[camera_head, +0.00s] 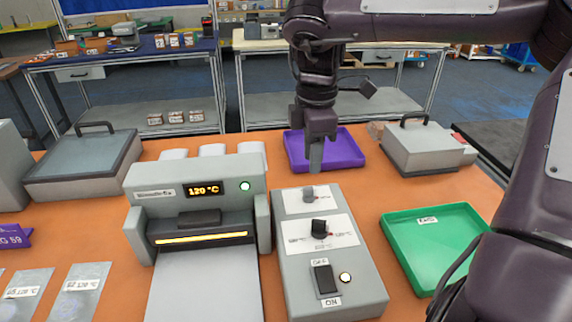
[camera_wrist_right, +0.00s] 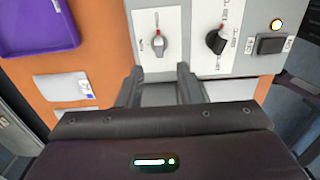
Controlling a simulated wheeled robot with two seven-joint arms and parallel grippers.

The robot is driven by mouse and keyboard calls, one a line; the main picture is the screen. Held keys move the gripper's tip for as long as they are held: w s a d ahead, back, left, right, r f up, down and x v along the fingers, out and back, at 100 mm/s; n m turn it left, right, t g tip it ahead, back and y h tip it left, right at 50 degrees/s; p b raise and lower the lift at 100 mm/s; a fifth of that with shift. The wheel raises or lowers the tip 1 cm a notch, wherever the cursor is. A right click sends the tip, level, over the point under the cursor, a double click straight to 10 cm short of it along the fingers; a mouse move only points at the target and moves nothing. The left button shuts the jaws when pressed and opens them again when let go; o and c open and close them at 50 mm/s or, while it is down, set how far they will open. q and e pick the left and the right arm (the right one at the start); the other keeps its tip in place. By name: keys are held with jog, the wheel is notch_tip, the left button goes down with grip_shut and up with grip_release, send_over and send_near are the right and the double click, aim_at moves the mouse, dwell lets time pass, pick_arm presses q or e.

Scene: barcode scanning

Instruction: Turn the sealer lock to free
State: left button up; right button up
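The control box (camera_head: 300,255) stands on the orange table beside the grey sealer (camera_head: 195,205). At its far end is a small grey knob (camera_head: 308,193) on a white plate with a red mark; its lettering is too small to read. The knob also shows in the right wrist view (camera_wrist_right: 158,42), just beyond the fingertips. Nearer is a black knob (camera_head: 320,228) with temperature labels, also in the wrist view (camera_wrist_right: 215,40). My right gripper (camera_head: 316,165) is above and behind the grey knob, not touching it. Its fingers (camera_wrist_right: 158,80) are apart and empty. My left gripper is out of view.
The sealer reads 120 °C with a green light and glowing slot. A rocker switch (camera_head: 325,280) sits at the box's near end. A purple tray (camera_head: 350,150) lies behind, a green tray (camera_head: 435,240) to the right. Grey lidded boxes (camera_head: 85,160) (camera_head: 425,148) stand either side.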

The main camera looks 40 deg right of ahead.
aim_at(309, 187)
jog(key=shift+w, duration=0.25)
jog(key=f, duration=0.7)
jog(key=shift+s+f, duration=0.2)
jog(key=shift+f, duration=0.1)
jog(key=shift+c, duration=0.3)
grip_shut()
